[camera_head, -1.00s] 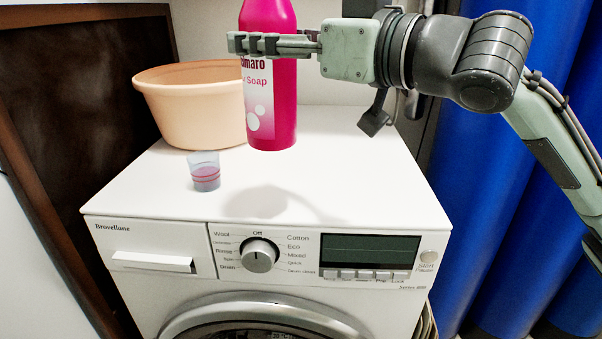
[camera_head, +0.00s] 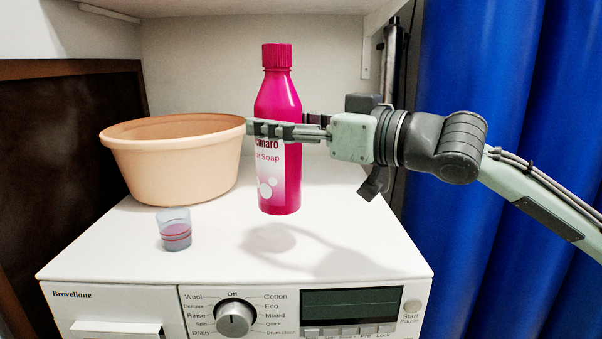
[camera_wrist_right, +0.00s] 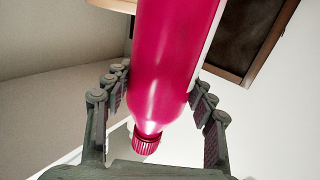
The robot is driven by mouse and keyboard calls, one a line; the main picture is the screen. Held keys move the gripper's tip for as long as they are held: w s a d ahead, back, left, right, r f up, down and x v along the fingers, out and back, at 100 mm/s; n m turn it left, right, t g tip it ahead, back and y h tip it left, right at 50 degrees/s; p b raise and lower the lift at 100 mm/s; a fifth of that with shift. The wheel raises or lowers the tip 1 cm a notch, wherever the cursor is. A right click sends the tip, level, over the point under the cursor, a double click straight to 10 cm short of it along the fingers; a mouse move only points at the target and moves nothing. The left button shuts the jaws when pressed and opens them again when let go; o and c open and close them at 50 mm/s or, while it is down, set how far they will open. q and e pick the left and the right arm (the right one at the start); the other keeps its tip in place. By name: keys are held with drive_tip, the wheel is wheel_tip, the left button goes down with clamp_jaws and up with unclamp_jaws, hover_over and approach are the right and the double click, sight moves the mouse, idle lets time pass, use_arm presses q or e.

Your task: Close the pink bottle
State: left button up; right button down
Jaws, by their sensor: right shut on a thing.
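The pink soap bottle (camera_head: 278,105) is upright in the head view, above the washing machine's white top. Its shadow lies apart from its base, so it appears to hang a little above the surface. A ribbed pink cap (camera_head: 277,56) sits on its neck; how tightly it is screwed on I cannot tell. My right gripper (camera_head: 270,130) comes from the right and is shut around the bottle's upper body. In the right wrist view the bottle (camera_wrist_right: 170,60) is between the fingers, with the cap (camera_wrist_right: 146,144) toward the bottom. My left gripper is not in view.
A peach-coloured tub (camera_head: 175,165) stands left of the bottle. A small clear cup (camera_head: 174,232) with pink markings stands in front of the tub. The washing machine top (camera_head: 350,225) is clear at the front right. A blue curtain (camera_head: 490,90) hangs at the right.

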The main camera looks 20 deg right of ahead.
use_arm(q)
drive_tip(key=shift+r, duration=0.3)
use_arm(e)
drive_tip(key=d, duration=0.1)
drive_tip(key=w+d+f, duration=0.2)
drive_tip(key=shift+d+f, duration=0.2)
drive_tip(key=shift+d, duration=0.15)
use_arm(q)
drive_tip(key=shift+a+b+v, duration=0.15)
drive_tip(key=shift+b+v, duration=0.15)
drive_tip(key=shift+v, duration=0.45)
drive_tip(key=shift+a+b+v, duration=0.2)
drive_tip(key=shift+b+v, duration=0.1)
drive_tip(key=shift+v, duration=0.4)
use_arm(e)
drive_tip(key=shift+f, duration=2)
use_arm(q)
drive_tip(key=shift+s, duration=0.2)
use_arm(e)
drive_tip(key=shift+f, duration=0.1)
